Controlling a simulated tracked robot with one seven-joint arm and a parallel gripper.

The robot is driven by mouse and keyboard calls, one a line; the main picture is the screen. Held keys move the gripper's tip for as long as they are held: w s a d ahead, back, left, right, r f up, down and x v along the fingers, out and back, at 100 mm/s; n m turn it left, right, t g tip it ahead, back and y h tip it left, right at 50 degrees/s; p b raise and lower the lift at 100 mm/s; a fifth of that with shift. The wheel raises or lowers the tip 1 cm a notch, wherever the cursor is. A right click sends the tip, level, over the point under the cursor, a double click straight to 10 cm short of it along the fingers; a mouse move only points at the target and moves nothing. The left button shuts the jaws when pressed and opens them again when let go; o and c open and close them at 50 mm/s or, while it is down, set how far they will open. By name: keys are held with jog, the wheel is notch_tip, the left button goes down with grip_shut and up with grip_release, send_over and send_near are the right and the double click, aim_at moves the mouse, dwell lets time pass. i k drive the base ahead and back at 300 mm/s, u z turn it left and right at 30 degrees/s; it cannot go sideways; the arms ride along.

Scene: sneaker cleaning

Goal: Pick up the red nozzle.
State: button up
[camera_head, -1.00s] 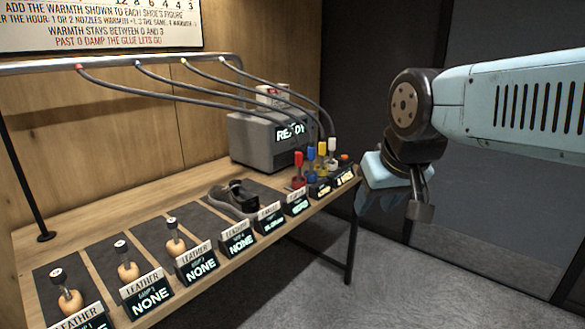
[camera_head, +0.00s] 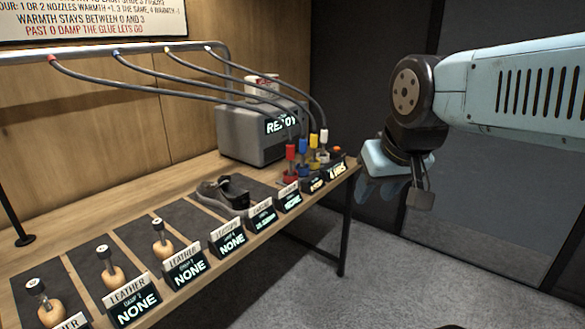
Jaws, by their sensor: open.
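The red nozzle (camera_head: 291,152) stands upright at the right end of the bench, leftmost in a cluster with a blue nozzle (camera_head: 302,146), a yellow nozzle (camera_head: 313,142) and a white nozzle (camera_head: 324,138). A dark hose runs from the rail toward the cluster. My gripper (camera_head: 421,197) hangs to the right of the bench end, apart from the nozzles. It is open and nothing shows in it. Its fingers are small and partly overlap in this view.
A grey machine (camera_head: 248,135) reading READY stands behind the nozzles. Hoses arch from a metal rail (camera_head: 120,50) above the bench (camera_head: 190,172). A dark shoe (camera_head: 222,190), several wooden-bodied tools and labelled signs (camera_head: 228,239) line the bench. Floor at right is clear.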

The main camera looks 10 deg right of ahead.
aim_at(290, 147)
jog(key=z, duration=0.25)
jog(key=i, duration=1)
jog(key=z, duration=0.1)
